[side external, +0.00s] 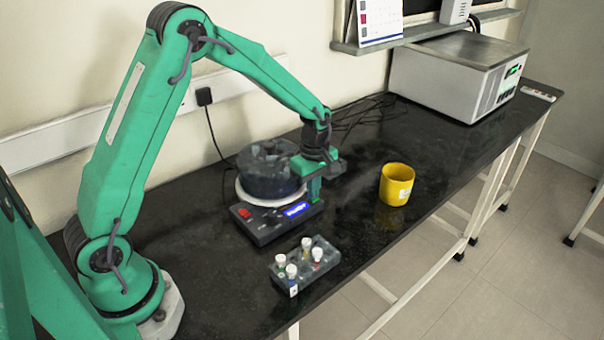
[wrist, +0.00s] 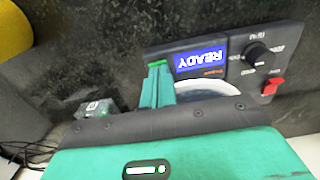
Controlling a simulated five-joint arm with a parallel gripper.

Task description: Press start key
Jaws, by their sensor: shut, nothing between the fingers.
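The device has a dark front panel (side external: 262,232) with a blue lit display (side external: 296,209) and a red switch (side external: 245,213). In the wrist view the display (wrist: 200,60) reads READY, upside down, beside a black knob (wrist: 256,54) and the red switch (wrist: 272,86). My gripper (side external: 314,198) is shut and empty, pointing down at the panel's right end. In the wrist view my gripper (wrist: 157,66) is beside the display. A brighter green strip shows at its tip; I cannot tell whether it is the start key, or whether they touch.
A dark translucent drum (side external: 265,170) sits on the device behind the panel. A yellow mug (side external: 397,184) stands to the right. A rack (side external: 303,274) with several white-capped vials lies in front. A grey box machine (side external: 440,82) stands at the far end. Bare bench lies between mug and machine.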

